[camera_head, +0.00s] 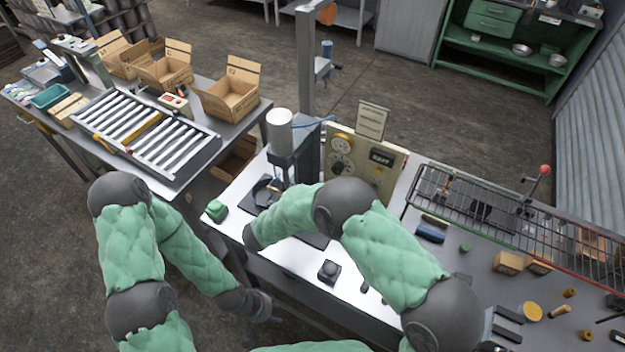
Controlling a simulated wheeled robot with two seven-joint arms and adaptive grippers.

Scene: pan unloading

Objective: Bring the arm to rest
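My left arm, in quilted green sleeves with dark joints, hangs at the left front of the workbench. Its gripper (272,310) is small and dark beside the bench's front edge, and whether its fingers are open or shut cannot be made out. Nothing is clearly seen in it. My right arm comes in from the lower right, bends at a dark elbow and reaches left over the bench (308,274). Its forearm ends in a dark wrist near the press; no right fingers show. A dark round piece (266,191) lies under the press (281,145), partly hidden.
A wire rack (500,220) with a red edge runs along the bench's right. A gauge panel (365,160) stands behind my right arm. A black knob (329,271) and a green block (216,210) sit on the bench. A roller conveyor (145,130) and open cartons (230,95) stand left.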

